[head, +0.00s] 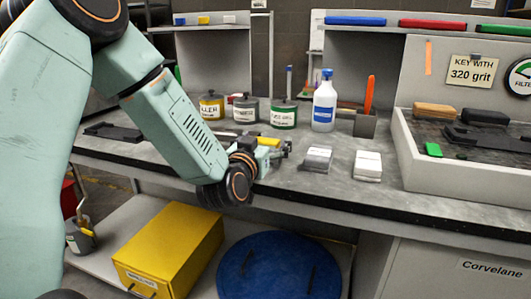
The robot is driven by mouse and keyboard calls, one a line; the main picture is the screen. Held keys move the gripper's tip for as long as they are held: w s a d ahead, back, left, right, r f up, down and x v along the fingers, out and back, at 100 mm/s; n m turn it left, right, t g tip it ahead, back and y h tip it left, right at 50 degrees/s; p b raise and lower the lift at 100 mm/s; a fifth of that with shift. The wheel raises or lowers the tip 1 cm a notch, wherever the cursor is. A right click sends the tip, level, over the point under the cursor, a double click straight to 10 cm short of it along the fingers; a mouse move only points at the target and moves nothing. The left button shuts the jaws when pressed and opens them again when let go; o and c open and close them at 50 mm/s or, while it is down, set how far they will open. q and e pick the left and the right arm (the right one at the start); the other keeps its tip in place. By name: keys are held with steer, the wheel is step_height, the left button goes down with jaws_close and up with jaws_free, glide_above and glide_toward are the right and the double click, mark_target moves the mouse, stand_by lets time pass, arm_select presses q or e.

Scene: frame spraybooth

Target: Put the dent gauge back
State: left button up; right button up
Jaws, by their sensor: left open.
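My left arm comes in from the left and bends down to the workbench. My left gripper (283,148) is small in view, low over the bench top and in front of the tins; it is open. A small yellow piece (268,142) shows right beside the gripper; I cannot tell whether it lies between the fingers or behind them. I cannot tell for sure which thing is the dent gauge. A flat dark item (113,132) lies at the bench's left end. My right gripper is not in view.
Several labelled tins, such as the green-banded one (284,114), stand behind the gripper with a blue-capped bottle (324,104). Two pale blocks (368,165) lie to the right. A light tray (450,180) holds sanding blocks. A yellow box (168,250) is below the bench.

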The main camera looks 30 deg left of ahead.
mark_target(266, 139)
arm_select(q)
steer(key=c, duration=1.5)
step_height(266, 139, up, 10)
steer(key=p, duration=0.4)
